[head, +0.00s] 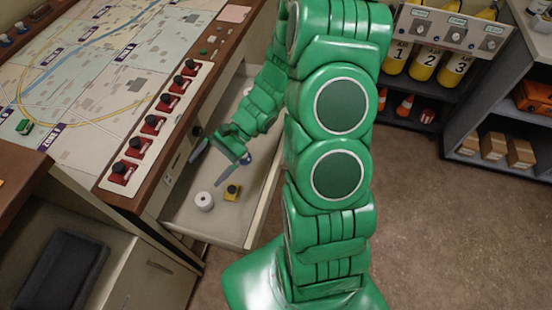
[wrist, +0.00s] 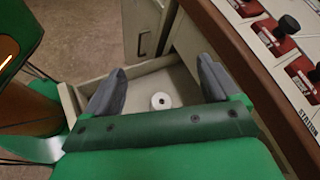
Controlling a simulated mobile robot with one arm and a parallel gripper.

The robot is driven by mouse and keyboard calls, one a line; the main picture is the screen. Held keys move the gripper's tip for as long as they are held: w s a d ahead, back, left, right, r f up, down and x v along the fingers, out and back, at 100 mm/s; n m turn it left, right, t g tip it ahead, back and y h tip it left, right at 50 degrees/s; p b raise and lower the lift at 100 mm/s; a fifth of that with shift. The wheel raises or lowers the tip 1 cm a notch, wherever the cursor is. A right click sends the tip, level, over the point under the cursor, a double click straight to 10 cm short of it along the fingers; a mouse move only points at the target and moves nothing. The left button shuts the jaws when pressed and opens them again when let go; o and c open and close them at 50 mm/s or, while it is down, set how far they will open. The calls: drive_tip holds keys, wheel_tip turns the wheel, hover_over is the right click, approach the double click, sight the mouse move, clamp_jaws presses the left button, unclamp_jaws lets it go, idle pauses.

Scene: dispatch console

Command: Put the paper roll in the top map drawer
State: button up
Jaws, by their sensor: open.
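The paper roll (head: 204,201) is a small white roll with a dark core hole. It rests on the floor of an open, pale drawer (head: 213,235) just under the console top, near the drawer's front. It also shows in the wrist view (wrist: 160,101), in line with the gap between the fingers. My gripper (head: 207,170) is over the drawer, open and empty, with two grey fingers spread apart. It also shows in the wrist view (wrist: 161,70). The fingers look apart from the roll; their exact height above it is unclear.
The console edge with red switches (head: 153,124) borders the drawer on the left. A dark tray (head: 62,270) sits lower left. Open floor (head: 450,230) lies to the right, before the shelves.

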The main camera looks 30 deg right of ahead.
drive_tip(key=s+r+n+g+h, duration=0.2)
drive_tip(key=s+r+n+h, duration=0.45)
drive_tip(key=r, duration=0.65)
drive_tip(key=s+d+r+n+t+h, duration=0.1)
drive_tip(key=s+d+r+n+h, duration=0.1)
drive_tip(key=s+d+r, duration=0.2)
drive_tip(key=s+d+r+n+t+h, duration=0.1)
drive_tip(key=s+d+r+n+h, duration=0.1)
drive_tip(key=s+d+r, duration=0.3)
drive_tip(key=s+r+h, duration=0.1)
drive_tip(key=s, duration=0.3)
drive_tip(key=shift+s+d+n+t+h, duration=0.2)
drive_tip(key=shift+d+n+t+h, duration=0.1)
drive_tip(key=shift+n+h, duration=0.05)
